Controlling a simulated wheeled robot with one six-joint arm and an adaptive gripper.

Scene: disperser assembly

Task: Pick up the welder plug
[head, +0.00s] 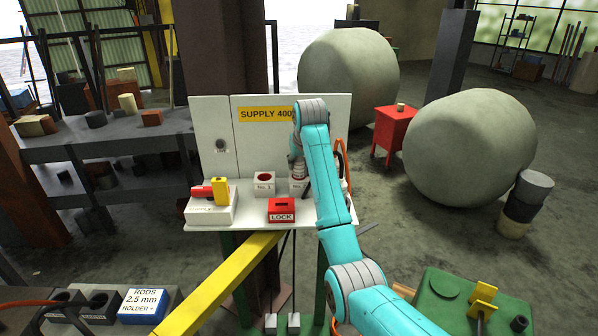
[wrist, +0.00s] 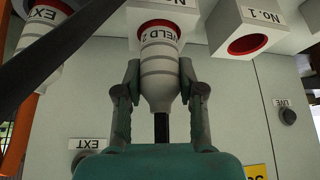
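The welder plug (wrist: 159,72), a white-grey ringed body with a red band marked WELD 2, stands in a white socket block (wrist: 160,12) in the wrist view, which looks upside down. A black cable leaves its narrow end. My gripper (wrist: 160,80) has one finger on each side of the plug, very close to its body. I cannot tell whether the fingers press on it. In the head view the plug (head: 299,169) shows only partly in front of the supply panel (head: 234,125), and my arm hides most of the gripper.
An empty red-ringed No. 1 socket (head: 264,183) is beside it. An EXT plug (wrist: 42,30) with an orange cable and a dark bar (wrist: 50,60) lie on the other side. A red LOCK box (head: 281,210) sits on the shelf front. A yellow beam (head: 225,280) crosses below.

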